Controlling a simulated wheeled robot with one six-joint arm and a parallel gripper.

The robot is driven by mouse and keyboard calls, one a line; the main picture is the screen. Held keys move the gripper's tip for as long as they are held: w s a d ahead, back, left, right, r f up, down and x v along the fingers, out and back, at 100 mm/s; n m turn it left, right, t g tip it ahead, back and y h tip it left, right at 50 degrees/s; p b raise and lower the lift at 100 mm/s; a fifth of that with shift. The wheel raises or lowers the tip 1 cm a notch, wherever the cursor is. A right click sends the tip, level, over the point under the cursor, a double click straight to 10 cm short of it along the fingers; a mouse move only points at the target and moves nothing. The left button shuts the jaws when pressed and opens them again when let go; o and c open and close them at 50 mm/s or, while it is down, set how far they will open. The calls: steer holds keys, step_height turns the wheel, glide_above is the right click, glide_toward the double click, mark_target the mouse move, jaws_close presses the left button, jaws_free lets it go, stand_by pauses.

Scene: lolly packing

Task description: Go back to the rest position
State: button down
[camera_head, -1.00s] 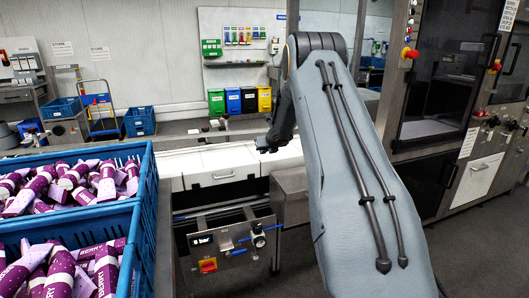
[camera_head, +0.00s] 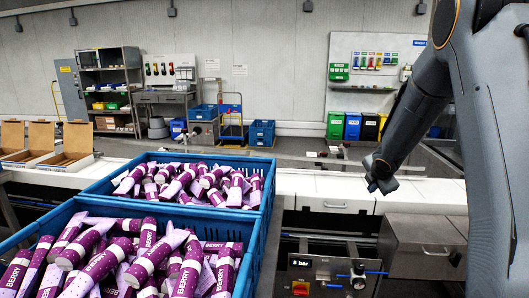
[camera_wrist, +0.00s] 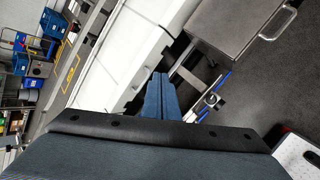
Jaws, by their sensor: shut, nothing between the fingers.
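My gripper (camera_head: 381,180) hangs from my arm on the right side of the head view, in front of the white conveyor housing and apart from it. In the wrist view my gripper (camera_wrist: 160,78) has its two blue fingers pressed together, with nothing between them. Below the fingers, the dark gripper body fills the bottom of the wrist view.
Two blue crates (camera_head: 262,225) full of purple BERRY lollies stand at the left and centre front. Open cardboard boxes (camera_head: 75,140) sit on the white line at far left. A grey cabinet (camera_head: 425,245) with a handle stands below my gripper.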

steer(key=s+a+m+g, duration=0.2)
steer(key=s+a+m, duration=0.4)
steer(key=s, duration=0.7)
steer(key=s+a+f+m+g+y, duration=0.1)
steer(key=s+a+m+g, duration=0.1)
steer(key=s+a+m, duration=0.5)
steer(key=s+a+f+m+g+y, duration=0.1)
steer(key=s+a+m, duration=0.6)
steer(key=s, duration=1.1)
steer(key=shift+s+m+g, duration=0.3)
steer(key=shift+m+g, duration=0.4)
steer(key=shift+g, duration=0.2)
steer(key=shift+a, duration=0.1)
